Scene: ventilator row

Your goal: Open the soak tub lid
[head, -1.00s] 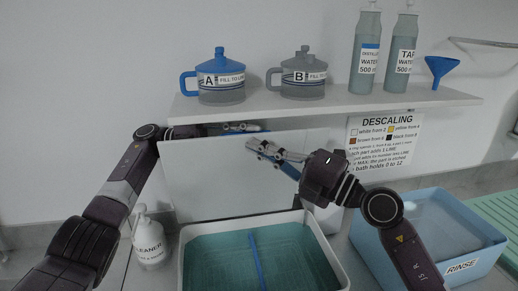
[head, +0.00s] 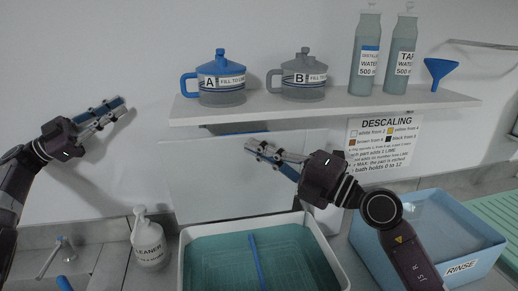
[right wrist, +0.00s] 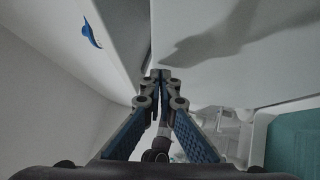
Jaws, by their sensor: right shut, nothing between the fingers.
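The soak tub (head: 334,262), white with teal liquid, stands at the front middle of the head view. Its lid (head: 215,185) is a pale flat panel standing upright at the tub's back, raised off the opening. A blue bar (head: 256,262) lies in the tub. My right gripper (head: 250,147) is shut and empty in front of the lid's upper right part; I cannot tell whether it touches. The right wrist view shows its closed fingertips (right wrist: 160,75) by a pale panel. My left gripper (head: 122,108) is raised left of the lid, apart from it; its jaw gap is unclear.
A shelf (head: 330,107) above the lid holds jug A (head: 222,90), jug B (head: 303,90), two water bottles and a blue funnel (head: 440,68). A cleaner bottle (head: 148,245) stands left of the tub. The blue rinse tub (head: 425,262) stands to the right.

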